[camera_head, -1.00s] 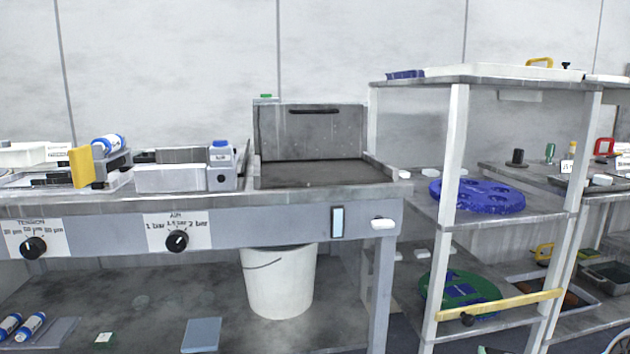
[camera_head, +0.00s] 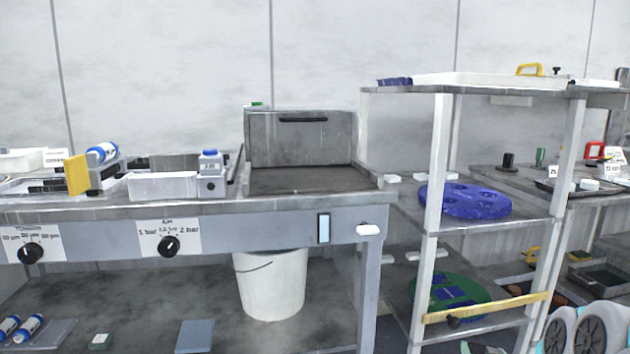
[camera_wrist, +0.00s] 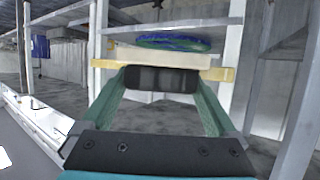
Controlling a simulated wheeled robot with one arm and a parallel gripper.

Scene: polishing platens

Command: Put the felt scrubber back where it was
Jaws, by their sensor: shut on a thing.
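My gripper (camera_wrist: 162,82) shows in the wrist view, its two green fingers shut on the sides of a dark block. This block (camera_wrist: 162,79) seems to be the grip of the felt scrubber, with a cream slab (camera_wrist: 160,58), likely its felt, just beyond it. The held thing is in front of the rack's yellow bar (camera_wrist: 222,74), with no clear contact. The place where the scrubber was cannot be told from these frames.
The rack's yellow bar (camera_head: 490,308) crosses its front below a green-and-blue platen (camera_head: 447,293). A blue platen (camera_head: 465,201) lies on the middle shelf. The workbench (camera_head: 280,228) stands left, with a white bucket (camera_head: 270,287) under it. A rack post (camera_head: 435,165) limits room.

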